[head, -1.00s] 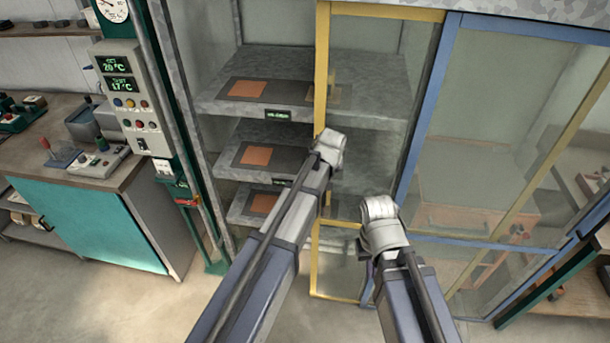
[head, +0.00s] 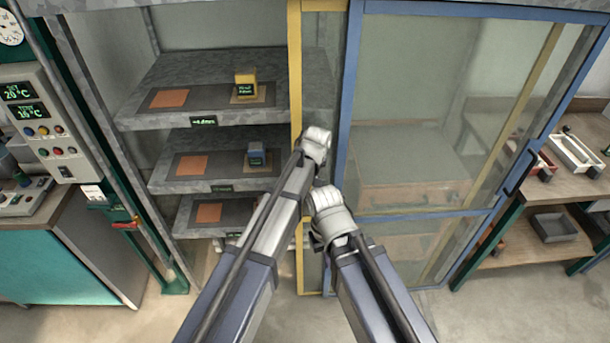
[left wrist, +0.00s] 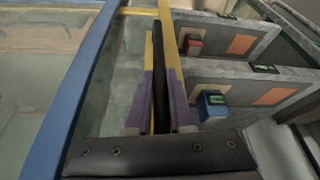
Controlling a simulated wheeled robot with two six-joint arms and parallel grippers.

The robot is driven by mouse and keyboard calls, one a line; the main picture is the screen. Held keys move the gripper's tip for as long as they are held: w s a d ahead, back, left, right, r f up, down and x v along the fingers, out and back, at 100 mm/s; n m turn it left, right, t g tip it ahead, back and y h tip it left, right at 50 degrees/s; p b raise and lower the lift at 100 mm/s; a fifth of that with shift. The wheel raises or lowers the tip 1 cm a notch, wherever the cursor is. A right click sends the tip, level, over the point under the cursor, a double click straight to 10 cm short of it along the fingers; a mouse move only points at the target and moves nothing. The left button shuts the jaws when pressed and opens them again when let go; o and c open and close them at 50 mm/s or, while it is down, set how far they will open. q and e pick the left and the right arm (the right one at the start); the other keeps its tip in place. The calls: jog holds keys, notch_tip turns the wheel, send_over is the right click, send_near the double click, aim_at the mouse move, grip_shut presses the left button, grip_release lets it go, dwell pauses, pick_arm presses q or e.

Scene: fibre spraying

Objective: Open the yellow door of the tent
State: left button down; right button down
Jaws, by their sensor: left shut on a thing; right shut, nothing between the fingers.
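The tent's yellow door (head: 295,75) is a yellow-framed sliding glass panel, mostly behind the blue-framed door (head: 352,90). Its left edge stands right of the shelf tiles, so the left part of the tent front is open. In the left wrist view, my left gripper (left wrist: 160,90) is shut on the dark upright handle (left wrist: 160,70) beside the yellow frame. In the head view its fingers are hidden behind my left wrist. My right gripper (head: 316,242) is shut and empty, low in front of the door edge; its fingertips are mostly hidden by its own wrist.
Inside are grey shelves with orange tiles, a yellow block (head: 246,84) on the top one and a blue block (head: 256,155) on the middle one. A control panel (head: 42,125) and teal cabinet (head: 65,250) stand left, a workbench (head: 580,175) right.

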pick_arm(q)
jog(key=c, duration=0.8)
grip_release()
jog(key=shift+r, duration=0.1)
jog(key=p+v, duration=0.7)
jog(key=shift+s+r, duration=0.2)
jog(key=shift+r, duration=0.05)
